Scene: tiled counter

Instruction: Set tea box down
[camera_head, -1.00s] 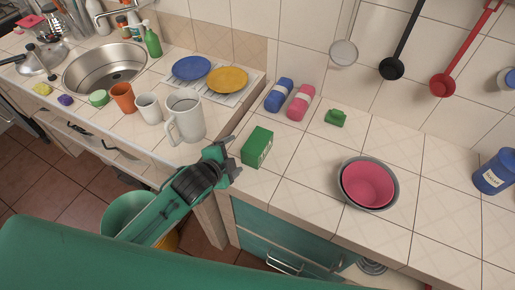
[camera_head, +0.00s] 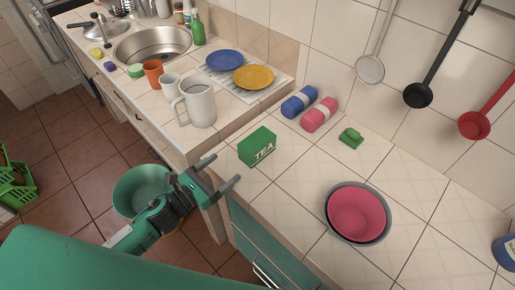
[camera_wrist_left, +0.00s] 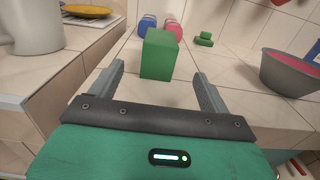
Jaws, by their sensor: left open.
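My right gripper is in neither current view.
A grey bowl with a pink bowl inside (camera_head: 357,212) stands to the right. Blue (camera_head: 299,102) and pink (camera_head: 320,114) rolls and a small green object (camera_head: 350,138) lie behind the box. A large mug (camera_head: 196,104) stands on the sink counter. Bare tiles surround the box.

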